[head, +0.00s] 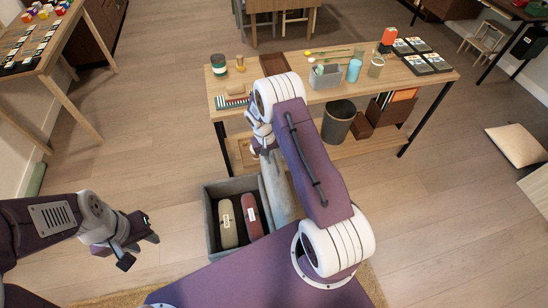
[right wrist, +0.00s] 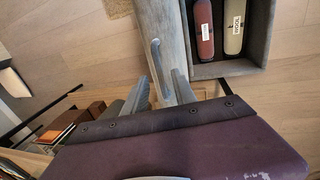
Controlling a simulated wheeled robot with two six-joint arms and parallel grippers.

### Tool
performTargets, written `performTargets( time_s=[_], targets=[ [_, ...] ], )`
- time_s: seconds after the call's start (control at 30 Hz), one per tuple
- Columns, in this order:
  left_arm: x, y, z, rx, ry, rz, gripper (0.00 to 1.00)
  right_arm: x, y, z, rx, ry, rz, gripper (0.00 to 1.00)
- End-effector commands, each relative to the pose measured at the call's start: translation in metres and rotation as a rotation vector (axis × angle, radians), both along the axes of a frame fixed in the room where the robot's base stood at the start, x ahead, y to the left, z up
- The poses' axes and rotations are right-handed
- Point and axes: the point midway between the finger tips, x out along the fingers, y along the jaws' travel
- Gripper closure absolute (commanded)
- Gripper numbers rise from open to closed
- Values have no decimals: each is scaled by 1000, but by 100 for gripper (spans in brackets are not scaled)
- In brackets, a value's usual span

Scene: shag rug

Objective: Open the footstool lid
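The footstool is a grey fabric box (head: 212,222) standing on the floor, with its inside exposed. Its lid (head: 283,188) stands up steeply along the box's right side, partly hidden by my right arm. My left gripper (head: 140,248) is open and empty, left of the box.
A beige roll (head: 228,224) and a red roll (head: 251,216), both labelled, lie inside the box. A wooden table (head: 290,75) with several small items stands behind it, with a dark bin (head: 338,120) on its lower shelf. Floor left of the box is clear.

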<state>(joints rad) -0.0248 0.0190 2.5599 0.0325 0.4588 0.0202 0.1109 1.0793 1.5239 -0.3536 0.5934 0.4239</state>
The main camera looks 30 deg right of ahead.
Motion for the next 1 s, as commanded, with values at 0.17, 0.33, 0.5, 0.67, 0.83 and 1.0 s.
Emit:
performTargets(
  time_s=[0.17,0.33,0.5,0.67,0.83,1.0],
  targets=[
    [0,0,0,0,0,0,64,0,-2,-10,0,-1,-1,67],
    [0,0,0,0,0,0,64,0,-2,-10,0,-1,-1,67],
    [0,0,0,0,0,0,64,0,-2,-10,0,-1,-1,100],
    [0,0,0,0,0,0,64,0,-2,-10,0,-1,-1,100],
    [0,0,0,0,0,0,64,0,-2,-10,0,-1,-1,100],
    [0,0,0,0,0,0,64,0,-2,-10,0,-1,-1,100]
  ],
)
